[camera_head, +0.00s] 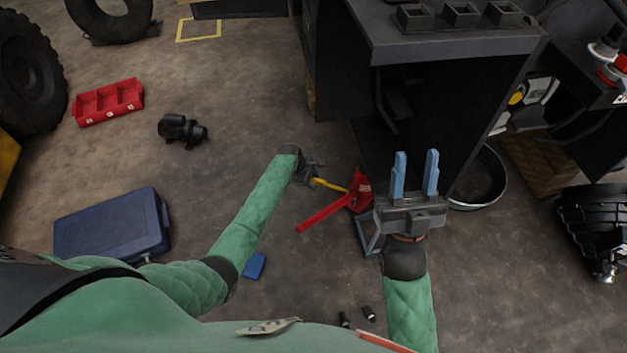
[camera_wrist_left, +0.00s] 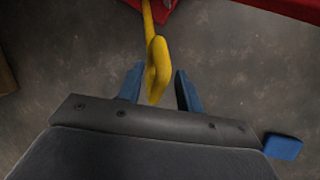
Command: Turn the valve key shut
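The yellow handle (camera_head: 328,184), which appears to be the valve key, sticks out to the left from a red piece of equipment (camera_head: 360,192) low by the forklift. In the left wrist view the yellow key (camera_wrist_left: 158,68) ends in a rounded, bent grip. My left gripper (camera_head: 311,174) is at the key's free end. Its blue fingers (camera_wrist_left: 158,90) stand open on both sides of the grip, with gaps visible. My right gripper (camera_head: 416,172) is open and empty, fingers pointing up the picture, in front of the forklift body. The key's joint with the red equipment is unclear.
The dark forklift body (camera_head: 440,110) fills the upper right. A red bar (camera_head: 322,215) slopes below the key. A blue case (camera_head: 112,226), red tray (camera_head: 108,102) and black motor-like part (camera_head: 182,130) lie left. A small blue block (camera_head: 254,266) lies near my left arm.

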